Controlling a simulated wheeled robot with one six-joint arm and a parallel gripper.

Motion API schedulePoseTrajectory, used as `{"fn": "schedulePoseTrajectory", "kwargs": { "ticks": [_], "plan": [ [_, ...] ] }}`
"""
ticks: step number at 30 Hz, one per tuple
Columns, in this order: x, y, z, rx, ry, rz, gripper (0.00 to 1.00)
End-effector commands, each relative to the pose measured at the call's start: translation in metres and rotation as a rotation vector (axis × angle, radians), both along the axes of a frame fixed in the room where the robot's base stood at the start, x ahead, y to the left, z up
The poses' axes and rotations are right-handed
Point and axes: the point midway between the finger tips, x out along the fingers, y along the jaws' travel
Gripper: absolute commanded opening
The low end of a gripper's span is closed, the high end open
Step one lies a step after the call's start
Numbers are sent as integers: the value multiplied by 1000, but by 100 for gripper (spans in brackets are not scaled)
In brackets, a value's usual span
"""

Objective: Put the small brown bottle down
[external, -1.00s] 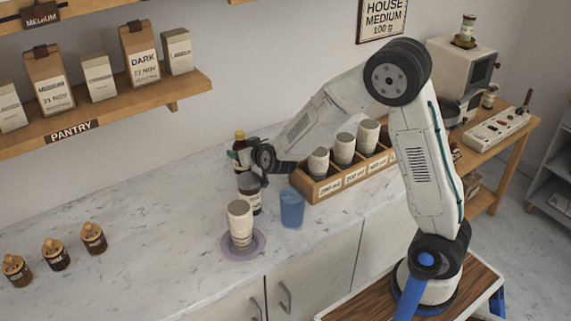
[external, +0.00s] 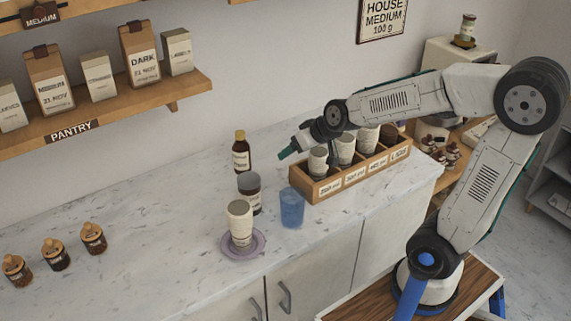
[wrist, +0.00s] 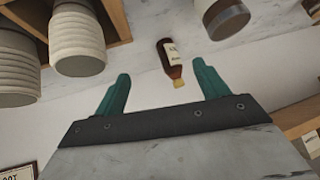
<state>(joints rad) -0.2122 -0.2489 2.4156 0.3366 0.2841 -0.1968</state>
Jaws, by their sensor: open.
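The small brown bottle (external: 241,152) with a yellow cap stands upright on the marble counter near the back wall. It also shows in the wrist view (wrist: 171,61), beyond my open fingers and apart from them. My gripper (external: 287,154) is open and empty, above the counter to the right of the bottle, near the left end of the wooden box. Its two green fingers (wrist: 158,92) show wide apart in the wrist view with nothing between them.
A wooden box (external: 322,197) holds several cups beside my gripper. The counter's left is mostly clear.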

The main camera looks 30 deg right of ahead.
Motion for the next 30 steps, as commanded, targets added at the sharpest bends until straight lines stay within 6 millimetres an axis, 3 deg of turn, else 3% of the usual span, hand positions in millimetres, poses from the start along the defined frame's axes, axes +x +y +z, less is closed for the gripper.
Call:
{"fn": "schedulePoseTrajectory", "kwargs": {
  "ticks": [1,9,13,18,30],
  "plan": [
    [-26,-14,8,-12,51,2,73],
    [-178,-86,15,-135,400,-57,73],
    [-225,-105,15,-181,509,-103,73],
    [-247,-114,15,-203,566,-130,73],
    [-247,-114,15,-202,567,-128,73]
  ]
}}
